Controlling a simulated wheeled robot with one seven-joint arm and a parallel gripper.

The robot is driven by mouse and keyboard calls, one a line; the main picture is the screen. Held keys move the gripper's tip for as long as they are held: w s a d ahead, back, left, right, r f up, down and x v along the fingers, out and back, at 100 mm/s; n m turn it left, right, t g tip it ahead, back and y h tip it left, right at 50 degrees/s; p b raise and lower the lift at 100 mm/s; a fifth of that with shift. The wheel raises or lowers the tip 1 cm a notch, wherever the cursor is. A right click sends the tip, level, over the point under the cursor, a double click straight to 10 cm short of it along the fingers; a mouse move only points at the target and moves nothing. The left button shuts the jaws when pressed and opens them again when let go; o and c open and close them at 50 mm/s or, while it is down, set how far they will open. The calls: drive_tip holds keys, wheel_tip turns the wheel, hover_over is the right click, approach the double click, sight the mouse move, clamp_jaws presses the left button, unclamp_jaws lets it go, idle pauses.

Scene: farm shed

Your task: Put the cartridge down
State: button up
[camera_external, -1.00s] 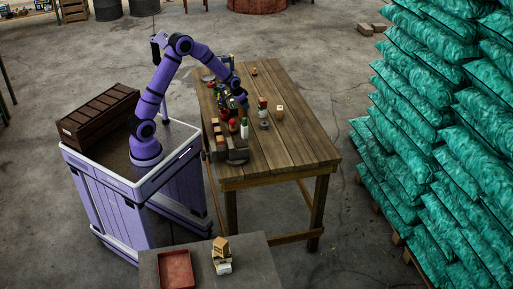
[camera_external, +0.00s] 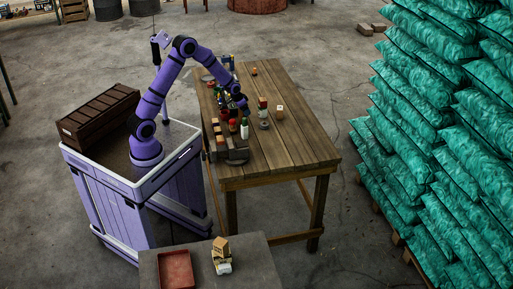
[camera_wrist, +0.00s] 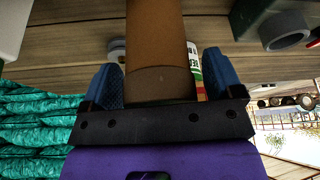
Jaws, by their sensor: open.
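An orange-brown cylinder, which looks like the cartridge (camera_wrist: 155,40), runs between the two blue fingertips of my gripper (camera_wrist: 160,80) in the wrist view. The fingers are open, one on each side of it, with a gap visible at least on the right. Its far end runs out of the top of the picture, so I cannot tell what it rests on. In the external view my gripper (camera_external: 240,104) is low over the wooden table (camera_external: 305,142), among crowded small items. The cartridge cannot be made out clearly there.
A green-and-white bottle (camera_external: 245,130), a red-topped container (camera_external: 263,104) and a light wooden cube (camera_external: 280,112) stand close by. A grey metal block (camera_external: 236,155) lies at the near left. The right side of the table is clear. Teal sacks (camera_external: 440,130) are stacked beyond it.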

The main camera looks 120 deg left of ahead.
drive_tip(key=shift+r, duration=0.1)
drive_tip(key=v, duration=1.2)
drive_tip(key=shift+w+r, duration=0.1)
drive_tip(key=shift+r, duration=0.05)
